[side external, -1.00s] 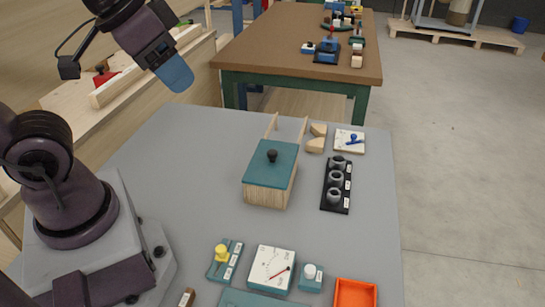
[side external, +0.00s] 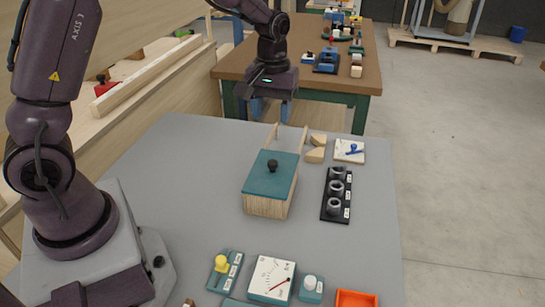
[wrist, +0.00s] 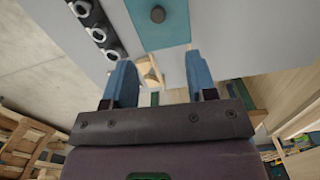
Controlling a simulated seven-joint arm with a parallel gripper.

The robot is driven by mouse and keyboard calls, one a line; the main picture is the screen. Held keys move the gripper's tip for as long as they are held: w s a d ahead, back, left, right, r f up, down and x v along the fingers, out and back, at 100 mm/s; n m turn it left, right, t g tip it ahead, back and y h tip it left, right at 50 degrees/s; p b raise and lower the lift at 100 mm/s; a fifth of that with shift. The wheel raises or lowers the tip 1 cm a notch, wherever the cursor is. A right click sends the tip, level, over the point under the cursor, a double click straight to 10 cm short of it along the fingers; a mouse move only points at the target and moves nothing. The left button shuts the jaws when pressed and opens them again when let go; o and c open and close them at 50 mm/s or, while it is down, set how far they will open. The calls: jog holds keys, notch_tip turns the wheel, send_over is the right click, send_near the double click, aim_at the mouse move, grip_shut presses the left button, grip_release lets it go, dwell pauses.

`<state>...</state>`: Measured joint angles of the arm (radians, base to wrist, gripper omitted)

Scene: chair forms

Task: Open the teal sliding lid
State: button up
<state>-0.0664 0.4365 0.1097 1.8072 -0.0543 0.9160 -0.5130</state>
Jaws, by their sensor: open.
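The teal sliding lid (side external: 270,176) lies on top of a wooden box (side external: 266,206) and appears to cover it. A black round knob (side external: 272,165) stands on the lid. Two wooden rails (side external: 270,136) stick out from the far end of the box. My gripper (side external: 265,112) is above the far edge of the grey table, beyond the box and higher than it, with nothing held. In the wrist view my gripper's two blue fingers (wrist: 158,75) are apart. The lid also shows there at the top (wrist: 160,35), with its knob (wrist: 157,14), ahead of the fingers.
A black rack with several grey rings (side external: 336,195) stands right of the box. Wood blocks (side external: 317,148) and a white plate with a blue piece (side external: 349,151) lie behind it. A dial (side external: 271,280), a yellow-knobbed fixture (side external: 222,268) and an orange tray (side external: 356,299) sit in front. Table left of the box is clear.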

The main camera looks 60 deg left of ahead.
aim_at(273, 161)
jog(key=shift+n, duration=0.4)
notch_tip(273, 161, down, 12)
jog(key=shift+w+f, duration=0.1)
jog(key=shift+f, duration=0.1)
grip_shut()
